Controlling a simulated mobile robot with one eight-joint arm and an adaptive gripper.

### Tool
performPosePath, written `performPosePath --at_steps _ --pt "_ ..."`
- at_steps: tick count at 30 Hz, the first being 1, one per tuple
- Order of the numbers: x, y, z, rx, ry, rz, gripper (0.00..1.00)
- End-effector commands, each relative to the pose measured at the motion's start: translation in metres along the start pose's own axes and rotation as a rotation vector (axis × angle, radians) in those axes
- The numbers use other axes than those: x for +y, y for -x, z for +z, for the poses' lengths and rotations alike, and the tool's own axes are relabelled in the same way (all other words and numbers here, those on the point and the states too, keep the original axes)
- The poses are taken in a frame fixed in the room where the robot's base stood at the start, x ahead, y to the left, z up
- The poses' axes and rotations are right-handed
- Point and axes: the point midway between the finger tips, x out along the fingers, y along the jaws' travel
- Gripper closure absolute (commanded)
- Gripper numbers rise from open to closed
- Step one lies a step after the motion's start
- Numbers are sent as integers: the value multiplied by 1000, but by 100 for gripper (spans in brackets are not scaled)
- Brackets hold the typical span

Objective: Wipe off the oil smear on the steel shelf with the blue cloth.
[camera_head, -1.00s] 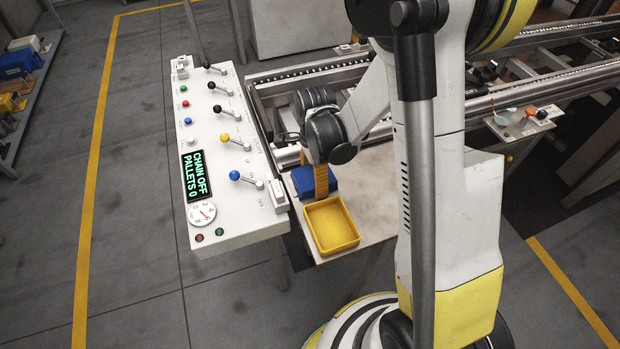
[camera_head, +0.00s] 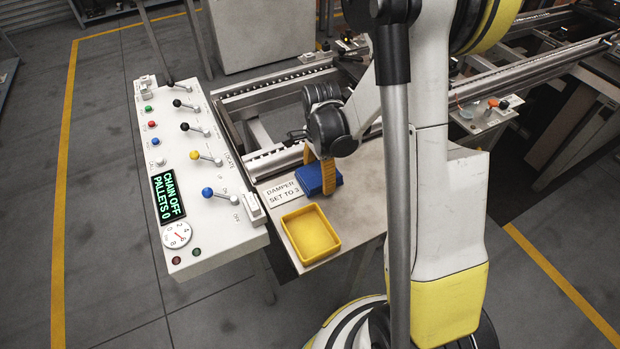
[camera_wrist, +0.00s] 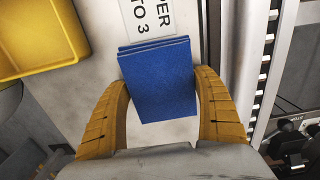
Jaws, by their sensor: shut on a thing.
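The blue cloth (camera_head: 311,181) is a folded, layered pad over the pale worktop (camera_head: 352,212), behind the yellow tray. My gripper (camera_head: 325,174), with its yellow fingers, is shut on it. In the wrist view the cloth (camera_wrist: 158,80) lies between the two fingers (camera_wrist: 163,88), with its layered far edge near the printed sign. I cannot tell whether the cloth touches the worktop. I see no oil smear in either view, and I cannot make out which surface is the steel shelf.
The yellow tray (camera_head: 312,234) stands empty at the worktop's front. A sign (camera_head: 283,193) reading "DAMPER SET TO 3" lies behind it. A white control panel (camera_head: 212,232) with several levers stands to the left. The conveyor rails (camera_head: 282,162) run behind the worktop.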

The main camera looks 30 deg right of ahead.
Motion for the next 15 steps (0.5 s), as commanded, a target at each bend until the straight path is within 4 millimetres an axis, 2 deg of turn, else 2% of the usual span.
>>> performPosePath --at_steps 9,15 --pt "0 -2 -34 0 -2 0 46" --pt "0 -1 -41 0 0 0 46"
